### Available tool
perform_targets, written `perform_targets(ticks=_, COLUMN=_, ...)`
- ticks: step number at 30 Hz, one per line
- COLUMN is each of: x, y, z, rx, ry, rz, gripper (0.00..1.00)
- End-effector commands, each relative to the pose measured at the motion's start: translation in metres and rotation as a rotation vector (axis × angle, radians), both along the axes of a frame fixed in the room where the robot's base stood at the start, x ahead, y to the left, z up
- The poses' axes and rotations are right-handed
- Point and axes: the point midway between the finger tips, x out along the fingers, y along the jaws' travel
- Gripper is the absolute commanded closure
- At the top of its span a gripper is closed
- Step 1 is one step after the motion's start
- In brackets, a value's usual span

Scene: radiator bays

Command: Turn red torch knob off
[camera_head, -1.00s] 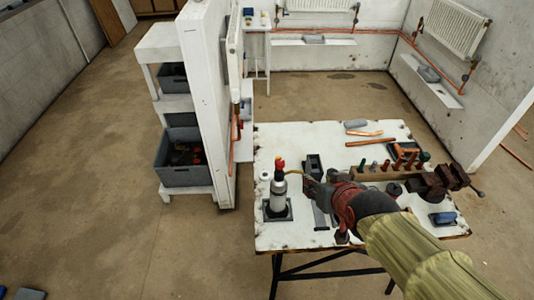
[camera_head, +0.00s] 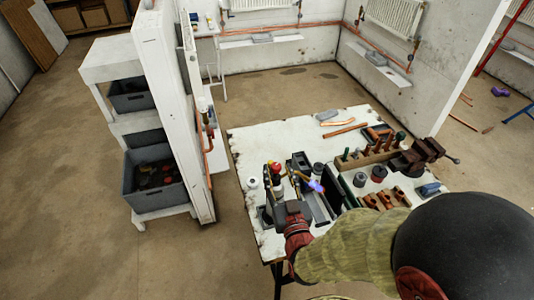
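The torch's red knob (camera_head: 275,167) sits on top of the torch at the left part of the white workbench (camera_head: 245,150). The torch's brass-coloured nozzle (camera_head: 298,175) points right, and a blue-violet flame (camera_head: 315,186) shows at its end. My gripper (camera_head: 283,203) is just in front of and below the knob and covers most of the torch's canister. I cannot tell whether it touches the torch. Its fingers are dark and small here, so their opening is unclear.
A tool rack (camera_head: 370,160), a vise (camera_head: 420,155), copper fittings (camera_head: 380,199) and a blue block (camera_head: 428,189) crowd the bench's right side. A copper pipe (camera_head: 345,130) lies behind. A white partition (camera_head: 175,110) stands left of the bench.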

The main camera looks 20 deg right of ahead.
Motion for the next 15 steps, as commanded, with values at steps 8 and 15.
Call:
perform_targets(ticks=8, x=0.032, y=-0.003, z=-0.001, rx=0.0, ry=-0.002, rz=-0.002, gripper=0.6)
perform_targets(ticks=15, x=0.065, y=-0.006, z=0.0, rx=0.0, ry=-0.002, rz=-0.002, gripper=0.6)
